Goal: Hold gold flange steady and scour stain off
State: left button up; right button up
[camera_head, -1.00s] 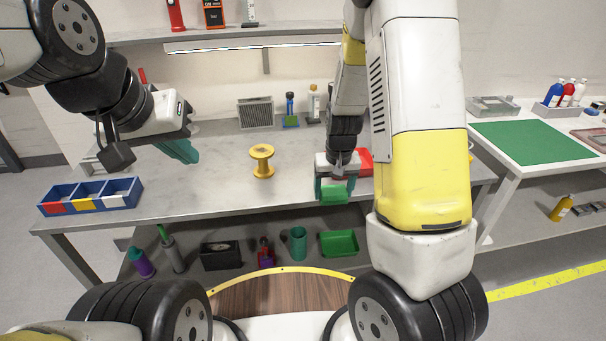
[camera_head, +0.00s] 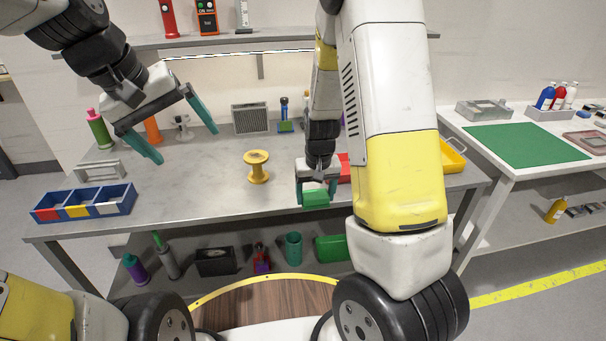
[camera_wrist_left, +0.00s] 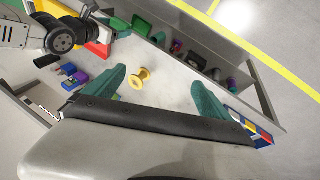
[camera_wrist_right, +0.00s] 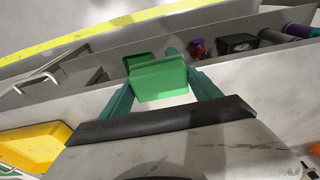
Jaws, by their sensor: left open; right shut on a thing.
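The gold flange (camera_head: 257,168), a yellow spool shape, stands upright on the grey table; it also shows in the left wrist view (camera_wrist_left: 139,78). I cannot make out a stain on it. My left gripper (camera_head: 186,145) is open and empty, above the table to the left of the flange, its teal fingers wide apart. In the left wrist view the flange lies between the fingers, farther off. My right gripper (camera_head: 316,192) is shut on a green block (camera_head: 316,199), to the right of the flange and apart from it. The block also shows in the right wrist view (camera_wrist_right: 158,79).
A blue bin (camera_head: 122,203) with coloured compartments sits at the table's left front. A red container (camera_head: 344,166) is behind the right gripper, and a yellow tray (camera_head: 453,157) is at the right. A grey vent box (camera_head: 251,119) stands at the back. Table around the flange is clear.

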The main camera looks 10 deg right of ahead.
pick_arm(q)
jog(key=w+d+f+n+g+h, duration=0.15)
jog(key=w+f+n, duration=0.25)
jog(key=w, duration=0.5)
jog(key=w+d+f+n+g+h, duration=0.1)
jog(key=w+f+n+g+h, duration=0.3)
jog(key=w, duration=0.5)
jog(key=w+f+n+h, duration=0.2)
jog(key=w+f+n, duration=0.1)
jog(key=w+f, duration=0.55)
jog(key=n+t+h, duration=0.2)
jog(key=n+h, duration=0.2)
send_near(255, 176)
jog(key=shift+w+r+y, duration=0.15)
jog(key=shift+w+r, duration=0.15)
jog(key=shift+r, duration=0.3)
jog(key=shift+w+r+y, duration=0.1)
jog(key=shift+w+r, duration=0.2)
jog(key=shift+r, duration=0.25)
jog(key=shift+d+f, duration=0.25)
jog(key=shift+d, duration=0.1)
jog(key=shift+x, duration=4.65)
jog(key=shift+r, duration=0.1)
jog(key=c, duration=1.9)
